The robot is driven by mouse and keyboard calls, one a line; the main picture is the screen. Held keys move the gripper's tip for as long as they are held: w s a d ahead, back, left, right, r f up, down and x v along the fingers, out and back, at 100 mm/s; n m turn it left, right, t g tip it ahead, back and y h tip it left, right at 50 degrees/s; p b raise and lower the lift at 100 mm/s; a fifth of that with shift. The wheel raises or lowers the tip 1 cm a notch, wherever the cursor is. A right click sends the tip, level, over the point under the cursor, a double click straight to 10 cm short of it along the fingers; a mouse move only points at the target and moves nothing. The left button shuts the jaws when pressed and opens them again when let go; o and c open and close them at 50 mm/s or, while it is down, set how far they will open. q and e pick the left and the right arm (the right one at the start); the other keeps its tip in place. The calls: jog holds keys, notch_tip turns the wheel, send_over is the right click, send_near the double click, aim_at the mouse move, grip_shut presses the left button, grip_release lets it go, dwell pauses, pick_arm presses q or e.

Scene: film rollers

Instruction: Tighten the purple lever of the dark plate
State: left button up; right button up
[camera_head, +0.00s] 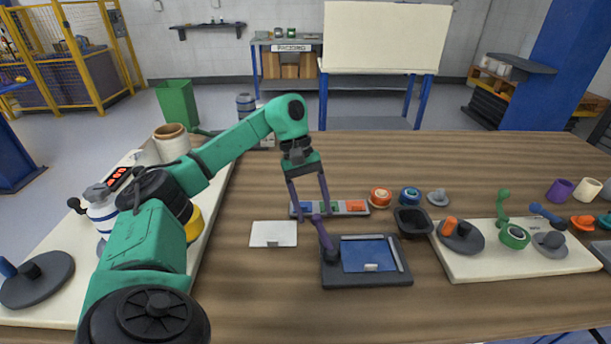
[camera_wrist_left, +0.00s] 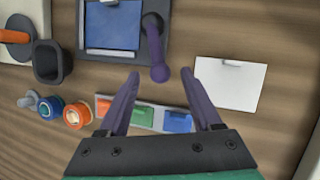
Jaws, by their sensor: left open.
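The dark plate (camera_head: 340,280) lies on the wooden table and carries a blue panel (camera_head: 366,254). Its purple lever (camera_head: 325,238) stands at the plate's left side and leans up and back to the left. In the left wrist view the lever (camera_wrist_left: 154,45) ends in a round knob (camera_wrist_left: 160,73), and the dark plate (camera_wrist_left: 110,53) is at the top. My left gripper (camera_head: 314,215) is open and points down at the lever's knob. In the left wrist view the knob appears between the open fingertips (camera_wrist_left: 160,74); contact cannot be told. My right gripper is not in view.
A white card (camera_head: 273,234) lies left of the plate. A strip of coloured blocks (camera_head: 330,208) lies behind it. A dark tray (camera_head: 413,221) and orange and blue rollers stand behind right. A cream board (camera_head: 480,262) with several levers is at right.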

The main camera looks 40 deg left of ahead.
pick_arm(q)
jog(key=p+v, duration=0.4)
jog(key=v, duration=0.7)
jog(key=shift+p, duration=0.35)
